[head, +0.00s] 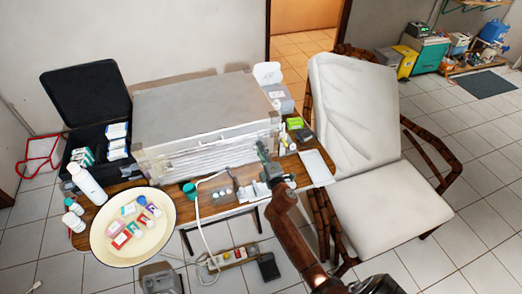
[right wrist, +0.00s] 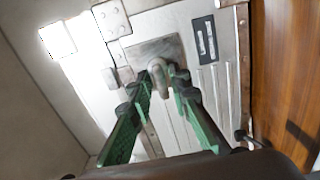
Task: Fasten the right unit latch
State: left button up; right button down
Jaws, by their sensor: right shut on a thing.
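The unit is a grey metal case (head: 205,100) on the wooden table, with a ribbed pale front. In the right wrist view its metal face (right wrist: 210,75) shows, with a square grey plate (right wrist: 150,50). The right unit latch (right wrist: 160,76) is a small rounded metal piece at this plate. My right gripper (head: 266,163) is at the right front of the case. In the right wrist view its green-padded fingers (right wrist: 167,80) converge on the latch, shut on it and partly hiding it. Whether the latch is fastened cannot be told. My left gripper is not in view.
A cream oval tray (head: 100,240) with small boxes stands at front left, beside a white bottle (head: 88,184). An open black case (head: 85,95) is left of the unit. A white-cushioned chair (head: 360,120) stands close on the right. A white cable (head: 199,225) hangs at the front.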

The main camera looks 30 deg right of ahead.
jog(key=c, duration=2)
grip_release()
jog(key=shift+c, duration=0.2)
jog(key=v, duration=1.2)
jog(key=shift+s, duration=0.1)
